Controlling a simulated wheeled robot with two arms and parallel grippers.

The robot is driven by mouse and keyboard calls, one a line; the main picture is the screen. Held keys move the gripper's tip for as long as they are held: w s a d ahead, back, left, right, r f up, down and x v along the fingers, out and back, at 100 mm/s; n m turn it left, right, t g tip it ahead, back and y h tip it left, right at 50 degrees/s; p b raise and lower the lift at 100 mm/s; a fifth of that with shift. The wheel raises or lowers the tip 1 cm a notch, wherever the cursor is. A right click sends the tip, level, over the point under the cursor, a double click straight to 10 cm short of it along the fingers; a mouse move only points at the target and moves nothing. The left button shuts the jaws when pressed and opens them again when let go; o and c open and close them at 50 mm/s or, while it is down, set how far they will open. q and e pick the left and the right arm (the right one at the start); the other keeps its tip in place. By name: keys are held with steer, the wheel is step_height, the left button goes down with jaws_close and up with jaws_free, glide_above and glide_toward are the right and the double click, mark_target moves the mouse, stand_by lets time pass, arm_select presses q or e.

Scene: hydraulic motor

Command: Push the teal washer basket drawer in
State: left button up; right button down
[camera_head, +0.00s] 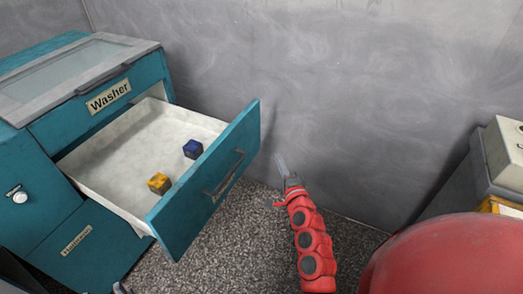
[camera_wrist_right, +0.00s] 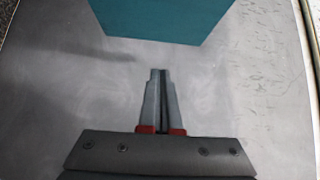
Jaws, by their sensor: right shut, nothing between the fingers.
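The teal washer (camera_head: 100,99) stands at the left in the head view, with a "Washer" label. Its basket drawer is pulled far out; the teal drawer front (camera_head: 228,165) has a dark handle (camera_head: 224,175). A yellow cube (camera_head: 159,183) and a blue cube (camera_head: 193,149) lie inside the drawer's pale tray (camera_head: 125,150). My right gripper (camera_head: 281,163) is shut and empty, to the right of the drawer front and apart from it. In the right wrist view my gripper's fingers (camera_wrist_right: 159,75) are together, and a teal panel (camera_wrist_right: 162,18) shows beyond them.
A grey wall (camera_head: 330,90) stands behind. The speckled floor (camera_head: 235,240) is open in front of the drawer. A grey unit with a pale box (camera_head: 505,152) and something yellow (camera_head: 500,206) stands at the right edge. A lower drawer or panel (camera_head: 85,250) is closed.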

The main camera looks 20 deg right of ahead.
glide_toward(254, 132)
steer(key=w+d, duration=0.2)
steer(key=d, duration=0.1)
steer(key=shift+y, duration=0.3)
steer(key=shift+w+a+r, duration=0.1)
steer(key=shift+w+a, duration=0.25)
steer(key=shift+w, duration=0.25)
steer(key=shift+w+a+f, duration=0.1)
steer(key=shift+w+a, duration=0.2)
steer(key=shift+w, duration=0.35)
steer(key=shift+w+a+r, duration=0.1)
steer(key=shift+w+a, duration=0.25)
steer(key=shift+w, duration=0.25)
steer(key=shift+w, duration=0.1)
